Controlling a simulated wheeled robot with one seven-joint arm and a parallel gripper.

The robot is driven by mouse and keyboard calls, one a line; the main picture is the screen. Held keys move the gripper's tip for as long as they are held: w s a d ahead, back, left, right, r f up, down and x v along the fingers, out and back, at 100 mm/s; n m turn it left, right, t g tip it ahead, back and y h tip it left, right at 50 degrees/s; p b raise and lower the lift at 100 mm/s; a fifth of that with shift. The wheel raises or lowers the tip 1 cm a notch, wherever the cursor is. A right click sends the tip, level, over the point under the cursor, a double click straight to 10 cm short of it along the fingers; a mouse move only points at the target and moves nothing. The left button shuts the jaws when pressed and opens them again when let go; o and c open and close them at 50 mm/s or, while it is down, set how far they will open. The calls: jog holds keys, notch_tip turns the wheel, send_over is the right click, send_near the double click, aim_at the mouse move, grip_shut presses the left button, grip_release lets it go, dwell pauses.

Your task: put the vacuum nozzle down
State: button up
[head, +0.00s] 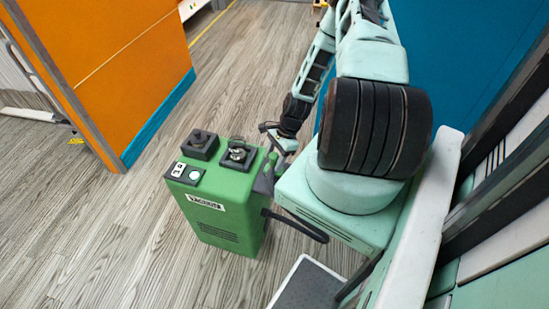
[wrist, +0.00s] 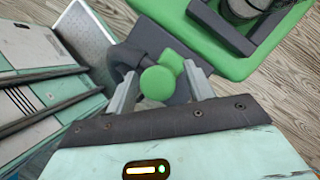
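The green vacuum (head: 222,207) stands on the floor, with a label on its front. The vacuum nozzle (head: 264,181) is grey with a green handle and sits close against the vacuum's right side. In the wrist view the nozzle's green handle (wrist: 160,83) lies between my fingertips, with its dark grey body beyond. My gripper (head: 272,136) reaches down to the handle from above.
A dark hose (head: 298,223) curves from the vacuum's side toward my base. An orange locker block (head: 110,60) stands at the upper left, and a blue wall (head: 470,45) is at the right. The wooden floor (head: 110,230) left of the vacuum is clear.

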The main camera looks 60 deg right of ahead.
jog(key=shift+r, duration=0.15)
jog(key=b+v, duration=0.2)
jog(key=v, duration=1)
jog(key=w+a+r+n+g+h, duration=0.1)
jog(key=w+a+r+n, duration=0.3)
jog(key=a+r+n, duration=0.5)
jog(key=w+a+r+n+g+h, duration=0.1)
jog(key=w+a+r+n+g, duration=0.3)
jog(key=a, duration=1)
jog(key=s+a+r+n+t+h, duration=0.1)
jog(key=s+a+r+n, duration=0.5)
jog(key=s+a+n, duration=0.3)
jog(key=s+a+r+n+t, duration=0.2)
jog(key=s+a+r+n, duration=0.5)
jog(key=s+a+n, duration=0.2)
jog(key=shift+a+h, duration=0.4)
jog(key=shift+a, duration=0.65)
jog(key=shift+w, duration=0.1)
